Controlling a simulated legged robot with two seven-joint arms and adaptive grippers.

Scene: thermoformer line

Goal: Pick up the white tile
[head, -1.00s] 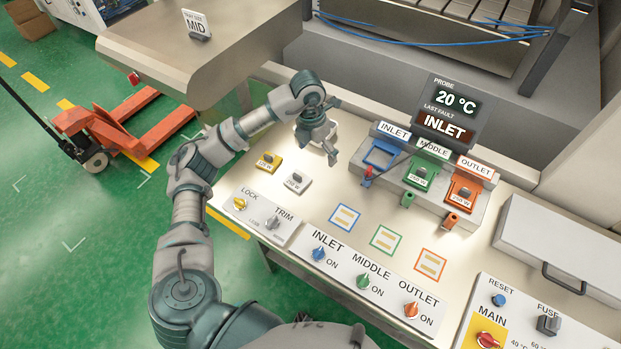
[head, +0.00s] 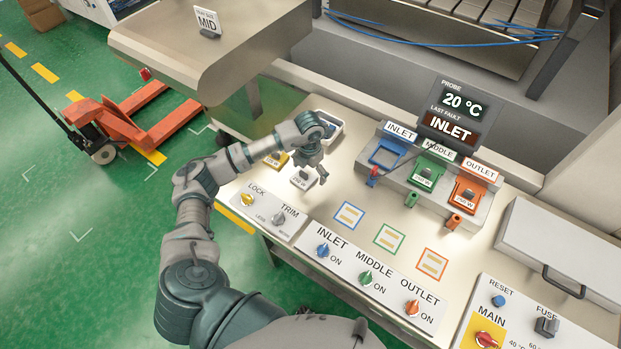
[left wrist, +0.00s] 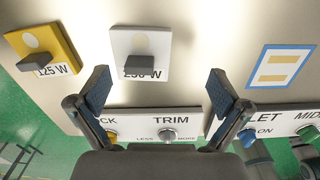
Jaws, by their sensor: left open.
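The white tile (head: 302,180) lies flat on the bench, with a dark grip block and a wattage label on it. It also shows in the left wrist view (left wrist: 140,48), straight ahead of my fingers, its label partly covered by the block. My left gripper (head: 318,178) is open and empty, above and close to the white tile. In the left wrist view its two fingertips (left wrist: 158,88) stand wide apart, nearer to the camera than the tile. My right gripper is not in view.
A yellow 125 W tile (left wrist: 42,50) lies just left of the white one. A white tray (head: 331,122) stands behind my gripper. The LOCK and TRIM panel (head: 262,209) is in front.

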